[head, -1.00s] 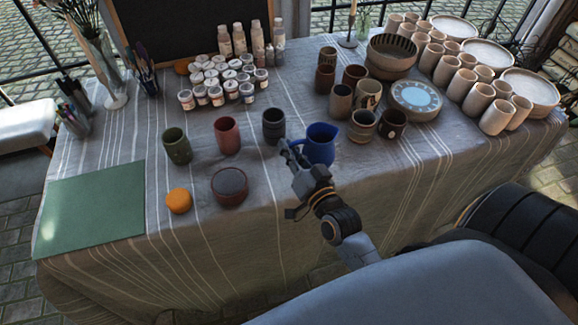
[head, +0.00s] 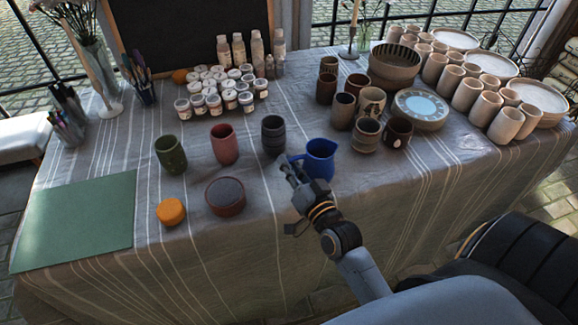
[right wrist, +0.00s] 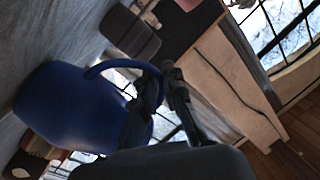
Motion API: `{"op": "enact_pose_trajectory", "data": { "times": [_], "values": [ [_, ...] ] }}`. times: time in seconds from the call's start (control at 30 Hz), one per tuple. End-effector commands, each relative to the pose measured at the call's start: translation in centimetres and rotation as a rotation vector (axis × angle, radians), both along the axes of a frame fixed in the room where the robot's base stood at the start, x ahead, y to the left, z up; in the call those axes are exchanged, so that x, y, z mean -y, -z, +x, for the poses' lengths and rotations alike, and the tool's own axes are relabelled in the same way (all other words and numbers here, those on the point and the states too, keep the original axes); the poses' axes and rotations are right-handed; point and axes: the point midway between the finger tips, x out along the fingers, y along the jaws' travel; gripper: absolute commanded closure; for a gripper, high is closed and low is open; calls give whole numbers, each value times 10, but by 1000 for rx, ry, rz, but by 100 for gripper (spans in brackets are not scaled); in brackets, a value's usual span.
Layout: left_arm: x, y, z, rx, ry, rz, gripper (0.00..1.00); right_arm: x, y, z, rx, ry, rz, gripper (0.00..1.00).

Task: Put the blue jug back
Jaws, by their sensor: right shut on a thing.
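The blue jug (head: 320,159) is upright near the front middle of the table, right of a dark grey cup (head: 273,135). My right gripper (head: 291,166) is at the jug's left side, shut on its handle. The right wrist view shows the jug's body (right wrist: 65,108) on the left and its looped handle (right wrist: 118,66) reaching to the fingers of the gripper (right wrist: 160,95). I cannot tell whether the jug's base touches the cloth. My left gripper is not in view.
The striped tablecloth (head: 410,190) is bare right of the jug. Several mugs stand behind it, including a patterned one (head: 366,135). A red bowl (head: 225,196), an orange sponge (head: 171,211) and a green mat (head: 80,220) lie to the left. Paint jars (head: 213,103) stand farther back.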

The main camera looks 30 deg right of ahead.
Motion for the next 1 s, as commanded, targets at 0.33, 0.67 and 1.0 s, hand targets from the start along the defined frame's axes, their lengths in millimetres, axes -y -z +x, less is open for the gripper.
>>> {"op": "enact_pose_trajectory", "data": {
  "times": [0.33, 0.67, 1.0],
  "values": [
    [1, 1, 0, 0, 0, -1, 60, 0, 3, 0, -1, 0, 0, 68],
    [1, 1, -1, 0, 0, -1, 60, 0, 1, -6, -2, 0, -1, 68],
    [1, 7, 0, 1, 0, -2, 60, -3, 4, -74, -5, -2, -1, 68]
  ]
}}
